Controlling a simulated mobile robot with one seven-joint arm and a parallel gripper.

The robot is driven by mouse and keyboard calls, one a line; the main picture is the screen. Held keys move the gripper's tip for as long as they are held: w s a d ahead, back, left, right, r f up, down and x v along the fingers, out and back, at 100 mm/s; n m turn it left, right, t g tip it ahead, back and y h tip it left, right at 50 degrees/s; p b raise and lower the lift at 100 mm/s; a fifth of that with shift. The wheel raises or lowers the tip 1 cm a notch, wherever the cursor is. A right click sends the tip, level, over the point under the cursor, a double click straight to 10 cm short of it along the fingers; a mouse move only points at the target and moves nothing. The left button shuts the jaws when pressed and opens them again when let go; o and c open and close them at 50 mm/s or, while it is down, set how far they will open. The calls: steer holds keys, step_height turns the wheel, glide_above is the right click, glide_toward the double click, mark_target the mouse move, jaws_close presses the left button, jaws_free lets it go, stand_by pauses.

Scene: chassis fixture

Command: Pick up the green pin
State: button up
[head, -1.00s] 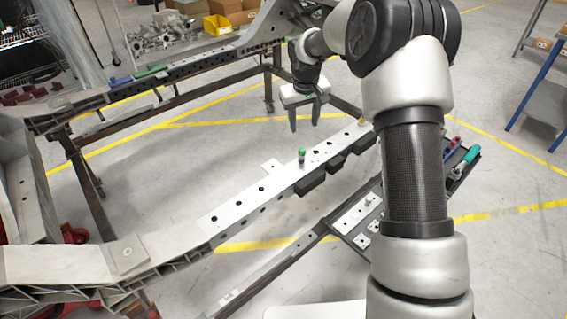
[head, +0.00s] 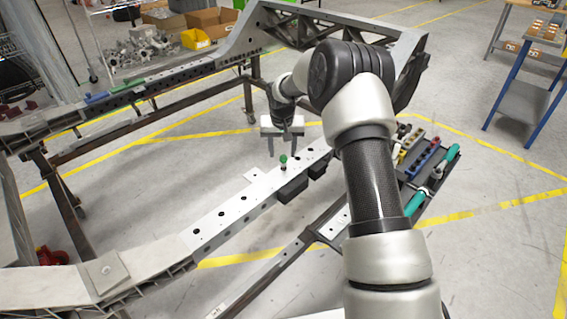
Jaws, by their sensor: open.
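I see nothing between the fingers.
Black blocks (head: 292,188) hang on the rail's near side. A dark tray (head: 425,175) with teal-handled tools lies to the right. The far rail (head: 165,82) carries green and blue items. A yellow bin (head: 196,39) and cardboard boxes stand behind. Open floor lies between the rails.

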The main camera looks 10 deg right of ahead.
steer(key=shift+w+d+x, duration=0.15)
steer(key=shift+w+x, duration=0.05)
steer(key=shift+x, duration=1.1)
steer(key=shift+w+d+x, duration=0.1)
steer(key=shift+w+x, duration=0.05)
steer(key=shift+x, duration=1.2)
steer(key=shift+r, duration=0.15)
jaws_close()
step_height(320, 180, up, 10)
steer(key=shift+r, duration=0.1)
steer(key=shift+p, duration=0.3)
step_height(320, 180, up, 6)
steer(key=p, duration=0.4)
glide_above(283, 156)
steer(key=shift+d, duration=0.1)
